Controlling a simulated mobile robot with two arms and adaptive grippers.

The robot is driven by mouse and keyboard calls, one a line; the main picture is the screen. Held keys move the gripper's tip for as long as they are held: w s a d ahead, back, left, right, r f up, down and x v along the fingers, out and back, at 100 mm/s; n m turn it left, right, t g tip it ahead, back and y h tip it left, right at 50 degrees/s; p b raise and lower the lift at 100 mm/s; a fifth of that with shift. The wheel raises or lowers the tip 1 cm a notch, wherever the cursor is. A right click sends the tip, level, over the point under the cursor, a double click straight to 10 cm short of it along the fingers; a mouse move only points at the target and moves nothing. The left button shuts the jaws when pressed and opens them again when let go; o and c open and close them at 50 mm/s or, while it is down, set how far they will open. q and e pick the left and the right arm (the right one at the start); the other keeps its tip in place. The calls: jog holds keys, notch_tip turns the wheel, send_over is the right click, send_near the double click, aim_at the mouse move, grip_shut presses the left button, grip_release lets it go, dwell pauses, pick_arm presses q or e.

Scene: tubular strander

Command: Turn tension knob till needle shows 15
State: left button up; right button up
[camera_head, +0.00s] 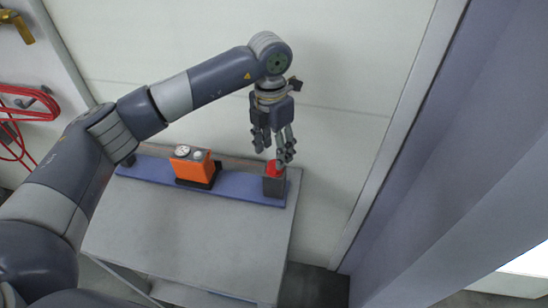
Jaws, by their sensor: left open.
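An orange box (192,166) stands on a blue strip at the back of the table. A small round pale dial (182,151) sits on its top left. Next to it is a small pale round part (197,155), perhaps the tension knob; I cannot tell for sure. The needle and its reading are too small to make out. My left gripper (273,153) is open, fingers pointing down, right of the orange box. It is above or in front of a dark block with a red top (273,185) and partly covers it; I cannot tell whether they touch.
The grey table (190,230) is bare in front of the blue strip (236,187). A pale wall (340,150) rises behind the table and a blue-grey column (430,200) stands to the right. A red hose (25,108) hangs at the far left.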

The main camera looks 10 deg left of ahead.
aim_at(274, 164)
pick_arm(q)
notch_tip(274, 164, up, 8)
jog(key=shift+f, duration=0.15)
jog(key=shift+w+a, duration=0.1)
dwell(1.4)
jog(key=f+n+p, duration=0.1)
jog(key=f+p, duration=0.1)
jog(key=f, duration=0.1)
jog(key=f+n+p, duration=0.2)
jog(key=f+p, duration=0.1)
jog(key=f, duration=0.1)
jog(key=f+n+p, duration=0.1)
jog(key=f+p, duration=0.2)
jog(key=shift+s+f+n, duration=0.2)
jog(key=shift+s+n, duration=0.05)
jog(key=shift+n, duration=0.05)
jog(key=shift+d+f, duration=0.2)
jog(key=shift+f, duration=0.6)
jog(key=c, duration=1.1)
